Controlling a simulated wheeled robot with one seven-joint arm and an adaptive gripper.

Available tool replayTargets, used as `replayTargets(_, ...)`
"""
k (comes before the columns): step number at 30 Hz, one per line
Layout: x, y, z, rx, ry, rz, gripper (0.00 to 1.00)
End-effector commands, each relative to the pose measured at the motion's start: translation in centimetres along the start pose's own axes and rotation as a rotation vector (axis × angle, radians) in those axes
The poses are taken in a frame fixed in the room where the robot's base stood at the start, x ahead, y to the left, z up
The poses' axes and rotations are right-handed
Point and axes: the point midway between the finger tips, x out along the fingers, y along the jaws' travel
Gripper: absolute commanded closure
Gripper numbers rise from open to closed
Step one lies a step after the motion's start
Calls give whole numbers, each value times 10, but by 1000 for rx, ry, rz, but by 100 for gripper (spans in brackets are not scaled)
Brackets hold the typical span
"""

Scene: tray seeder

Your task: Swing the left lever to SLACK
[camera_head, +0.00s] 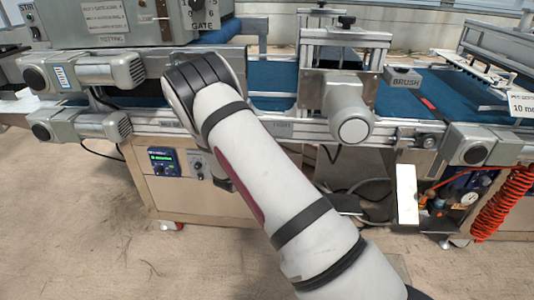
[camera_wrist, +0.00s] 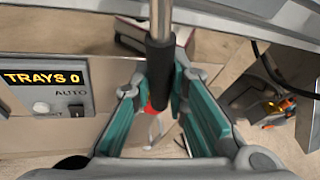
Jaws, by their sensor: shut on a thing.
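In the wrist view a lever with a steel rod and a black grip (camera_wrist: 160,72) hangs down from the top edge. My gripper (camera_wrist: 161,88) has its teal pads on either side of the black grip and is shut on it. The grip's lower end reaches down between the pads. In the head view my arm hides the gripper and the lever. No SLACK mark is readable in either view, so the lever's setting cannot be told.
A panel reading TRAYS 0 (camera_wrist: 42,78) is left of the gripper. In the head view the blue belt (camera_head: 272,80), a grey motor (camera_head: 347,112) and a coiled red hose (camera_head: 500,205) lie right of my arm. Open floor (camera_head: 75,225) is at front left.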

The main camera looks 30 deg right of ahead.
Motion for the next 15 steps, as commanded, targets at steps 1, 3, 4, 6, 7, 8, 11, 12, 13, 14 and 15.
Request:
replayTargets(1, -1, 3, 0, 34, 8, 14, 100)
replayTargets(3, -2, 7, 0, 79, 17, 32, 100)
replayTargets(4, -2, 9, 0, 97, 21, 40, 100)
replayTargets(6, -3, 13, -1, 135, 30, 56, 100)
replayTargets(7, -3, 15, -1, 150, 33, 62, 100)
replayTargets(8, -4, 16, 0, 162, 36, 68, 100)
replayTargets(11, -4, 19, 0, 201, 43, 82, 100)
replayTargets(12, -5, 20, 1, 214, 46, 88, 100)
replayTargets(13, -5, 21, 1, 221, 47, 91, 100)
replayTargets(14, -5, 22, 1, 228, 49, 94, 100)
replayTargets(15, -5, 22, 1, 237, 51, 98, 100)
